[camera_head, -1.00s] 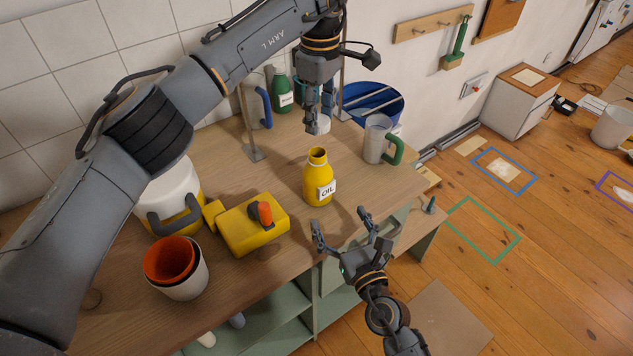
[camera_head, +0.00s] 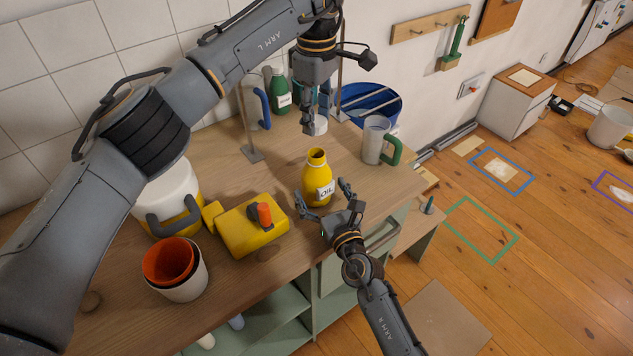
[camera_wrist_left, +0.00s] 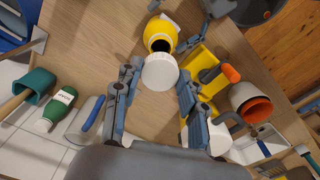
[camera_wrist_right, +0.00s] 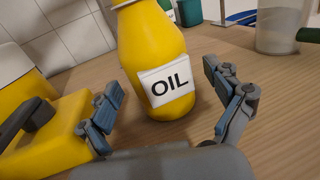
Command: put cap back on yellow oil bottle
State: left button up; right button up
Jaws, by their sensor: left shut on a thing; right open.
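The yellow oil bottle (camera_head: 316,184) stands upright and uncapped on the workbench, its dark mouth showing. Its OIL label faces my right gripper in the right wrist view (camera_wrist_right: 166,84). My left gripper (camera_head: 310,127) is shut on the white round cap (camera_wrist_left: 160,72), held up behind the bottle in the head view and apart from its neck. In the head view the fingers partly hide the cap (camera_head: 320,126). My right gripper (camera_head: 325,202) is open, low in front of the bottle, with a finger on either side of its near face; contact is not clear.
A yellow can (camera_head: 250,228) with an orange cap lies left of the bottle. Nested cups (camera_head: 182,283) and a white-yellow jug (camera_head: 165,190) stand further left. A clear mug (camera_head: 374,140) with a green handle is right. A metal stand (camera_head: 251,154) is behind.

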aim_at(316, 135)
jog(key=shift+x, duration=1.35)
jog(key=c, duration=1.8)
pick_arm(q)
jog(key=shift+f, duration=2.5)
